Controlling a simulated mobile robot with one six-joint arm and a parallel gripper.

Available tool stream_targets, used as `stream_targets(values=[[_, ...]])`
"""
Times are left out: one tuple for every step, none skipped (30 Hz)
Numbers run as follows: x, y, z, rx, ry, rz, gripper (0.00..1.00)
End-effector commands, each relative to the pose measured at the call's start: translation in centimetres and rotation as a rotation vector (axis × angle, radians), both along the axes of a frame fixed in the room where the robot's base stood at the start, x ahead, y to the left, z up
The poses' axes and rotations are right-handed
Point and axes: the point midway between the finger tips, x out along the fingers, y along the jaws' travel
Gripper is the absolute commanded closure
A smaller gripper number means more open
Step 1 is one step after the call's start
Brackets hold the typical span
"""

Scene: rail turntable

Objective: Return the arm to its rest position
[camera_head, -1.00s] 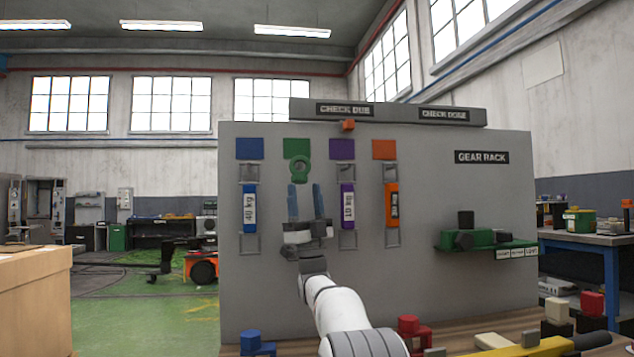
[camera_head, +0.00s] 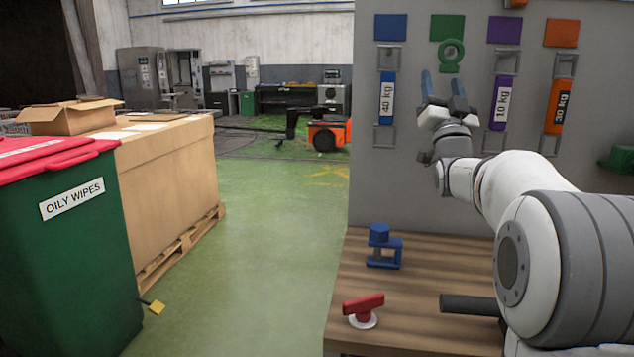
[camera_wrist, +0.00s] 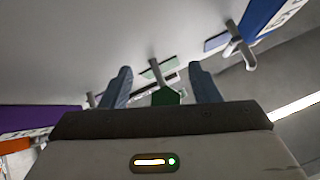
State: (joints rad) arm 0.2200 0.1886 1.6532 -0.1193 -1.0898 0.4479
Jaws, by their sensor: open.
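My gripper (camera_head: 443,88) is open and empty in front of the grey board (camera_head: 420,190), between the blue 40 kg tag and the purple 10 kg tag. Its two blue fingers point up, just below a green ring (camera_head: 452,55) on the board. In the wrist view my open gripper (camera_wrist: 163,85) has nothing between its fingers, and a green piece (camera_wrist: 165,97) shows beyond them. My arm reaches in from the right side of the head view.
The blue tag (camera_head: 386,98), purple tag (camera_head: 503,103) and orange tag (camera_head: 560,106) hang on the board. A blue clamp-like piece (camera_head: 384,250) and a red-handled piece (camera_head: 363,309) sit on the wooden bench (camera_head: 400,310). A green bin (camera_head: 90,240) stands left; green floor between is clear.

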Motion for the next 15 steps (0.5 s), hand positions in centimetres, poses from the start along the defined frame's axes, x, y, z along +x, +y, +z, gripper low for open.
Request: stream_targets(values=[[-0.1,0.4,1.8,0.002,0.074,-0.011,0.44],[-0.1,0.6,1.7,0.004,0.125,-0.020,0.44],[-0.1,0.8,1.7,0.006,0.193,-0.031,0.44],[-0.2,1.0,1.7,0.006,0.245,-0.038,0.44],[-0.3,1.2,1.5,0.007,0.300,-0.047,0.44],[-0.6,1.5,1.3,0.007,0.376,-0.055,0.44],[-0.8,1.8,0.9,0.007,0.437,-0.061,0.44],[-1.1,2.1,0.6,0.007,0.497,-0.066,0.44],[-1.7,2.6,0.0,0.003,0.582,-0.072,0.44],[-2.3,2.9,-0.5,0.001,0.648,-0.075,0.44],[-2.9,3.3,-1.0,-0.003,0.712,-0.078,0.44],[-3.8,3.8,-1.8,-0.008,0.799,-0.079,0.44],[-4.7,4.2,-2.4,-0.013,0.864,-0.079,0.44],[-5.6,4.6,-3.1,-0.017,0.932,-0.078,0.44],[-7.0,5.2,-3.9,-0.028,1.019,-0.076,0.44]])
